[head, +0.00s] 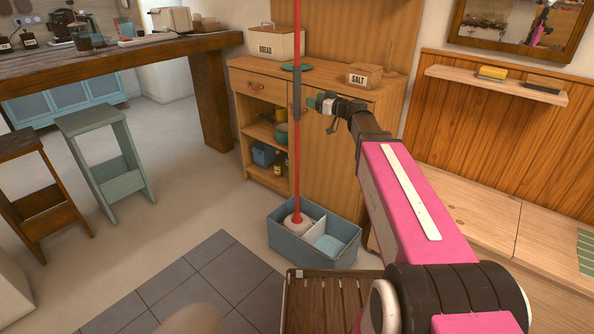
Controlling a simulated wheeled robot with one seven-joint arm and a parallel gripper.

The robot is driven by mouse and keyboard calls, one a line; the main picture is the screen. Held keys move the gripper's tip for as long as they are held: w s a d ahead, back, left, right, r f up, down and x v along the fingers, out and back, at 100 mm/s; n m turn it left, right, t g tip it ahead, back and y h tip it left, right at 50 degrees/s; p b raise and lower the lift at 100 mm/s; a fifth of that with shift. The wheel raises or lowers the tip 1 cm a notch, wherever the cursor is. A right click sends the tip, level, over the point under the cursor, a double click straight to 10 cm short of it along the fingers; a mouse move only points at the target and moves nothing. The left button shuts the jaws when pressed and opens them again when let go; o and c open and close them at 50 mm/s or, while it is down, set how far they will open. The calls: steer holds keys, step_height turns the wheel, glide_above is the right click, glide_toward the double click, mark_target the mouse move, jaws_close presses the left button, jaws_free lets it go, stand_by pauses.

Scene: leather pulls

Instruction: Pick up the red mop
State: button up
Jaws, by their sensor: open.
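The red mop stands upright with its long thin red pole (297,170) rising out of the top of the view. A dark grey grip section (296,88) is partway up the pole. Its pale mop head (297,221) rests in the left compartment of a blue two-part bucket (300,249) on the floor. My gripper (312,103) is open, reaching in from the right at the height of the lower grey grip.
A wooden cabinet (345,149) stands behind the mop, with a bread box (276,43) and a salt box (364,76) on top. A slatted wooden stool or crate (325,305) is in front of the bucket. Two stools stand left by a counter (115,52). Floor left of the bucket is clear.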

mark_target(300, 97)
steer(key=x, duration=0.9)
steer(key=shift+a+f, duration=0.2)
steer(key=shift+a, duration=0.05)
jaws_close()
